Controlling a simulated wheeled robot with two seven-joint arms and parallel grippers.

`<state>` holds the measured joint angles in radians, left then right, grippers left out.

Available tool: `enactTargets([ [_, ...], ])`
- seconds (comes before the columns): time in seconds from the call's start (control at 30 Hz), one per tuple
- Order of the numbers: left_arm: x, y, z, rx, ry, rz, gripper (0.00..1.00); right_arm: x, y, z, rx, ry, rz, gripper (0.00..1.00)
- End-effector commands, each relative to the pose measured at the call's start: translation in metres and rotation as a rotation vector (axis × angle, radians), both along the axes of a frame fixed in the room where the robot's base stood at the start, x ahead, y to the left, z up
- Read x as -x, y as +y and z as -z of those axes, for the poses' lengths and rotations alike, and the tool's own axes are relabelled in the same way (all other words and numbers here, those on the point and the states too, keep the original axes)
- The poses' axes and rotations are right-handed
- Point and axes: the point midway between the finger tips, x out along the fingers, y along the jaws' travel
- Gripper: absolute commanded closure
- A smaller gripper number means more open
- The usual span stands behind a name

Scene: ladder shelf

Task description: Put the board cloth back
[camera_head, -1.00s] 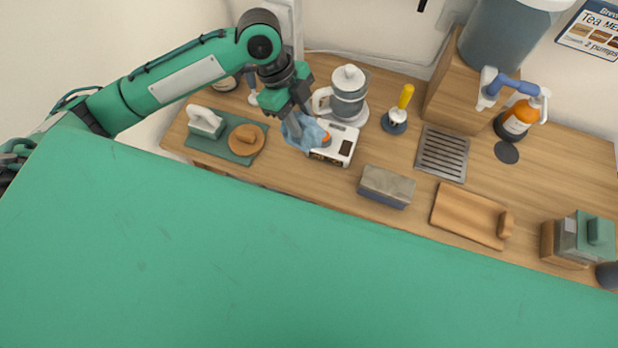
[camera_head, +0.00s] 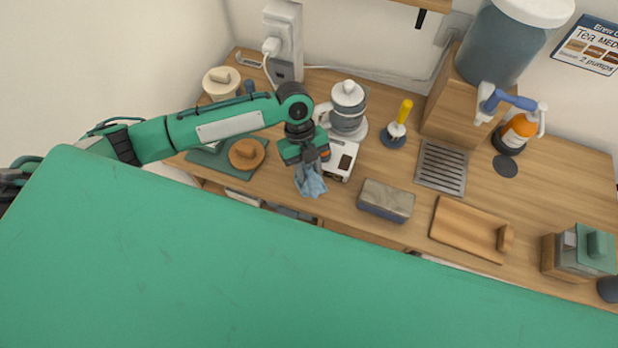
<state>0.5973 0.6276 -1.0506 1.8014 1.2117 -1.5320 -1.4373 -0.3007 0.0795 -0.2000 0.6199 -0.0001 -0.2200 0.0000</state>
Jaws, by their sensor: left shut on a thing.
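The light-blue cloth (camera_head: 310,182) hangs crumpled below my left gripper (camera_head: 306,163), which is shut on it. Gripper and cloth are just left of a small white scale-like device (camera_head: 340,158), partly in front of it, near the counter's front edge. I cannot tell whether the cloth touches the counter. A wooden board with a handle (camera_head: 468,230) lies bare at the right of the counter. My right gripper is not in view.
A white-lidded jug (camera_head: 348,108) stands behind the device. A grey block (camera_head: 386,200) lies to its right, then a drain grate (camera_head: 443,167). A green mat (camera_head: 205,161) with a round wooden lid (camera_head: 247,153) is at the left. My green body fills the foreground.

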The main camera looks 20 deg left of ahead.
Motion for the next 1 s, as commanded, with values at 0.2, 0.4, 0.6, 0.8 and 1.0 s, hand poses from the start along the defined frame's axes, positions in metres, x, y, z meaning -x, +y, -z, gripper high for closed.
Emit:
enactTargets([
  [0.2, 0.0, -0.001, 0.024, 0.002, -0.001, -0.001, 1.0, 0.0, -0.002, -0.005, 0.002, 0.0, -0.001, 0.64],
  [0.4, 0.001, 0.0, 0.044, -0.001, 0.002, -0.001, 1.0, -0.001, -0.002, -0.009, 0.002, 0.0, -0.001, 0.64],
  [0.6, 0.0, 0.0, 0.063, 0.001, -0.001, 0.001, 1.0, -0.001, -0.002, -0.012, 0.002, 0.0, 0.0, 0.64],
  [0.8, 0.0, 0.0, 0.064, 0.0, -0.002, 0.001, 1.0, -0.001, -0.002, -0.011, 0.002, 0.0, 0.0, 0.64],
  [1.0, 0.0, 0.0, 0.065, 0.0, -0.001, 0.0, 0.48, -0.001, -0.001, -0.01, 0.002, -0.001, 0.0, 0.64],
])
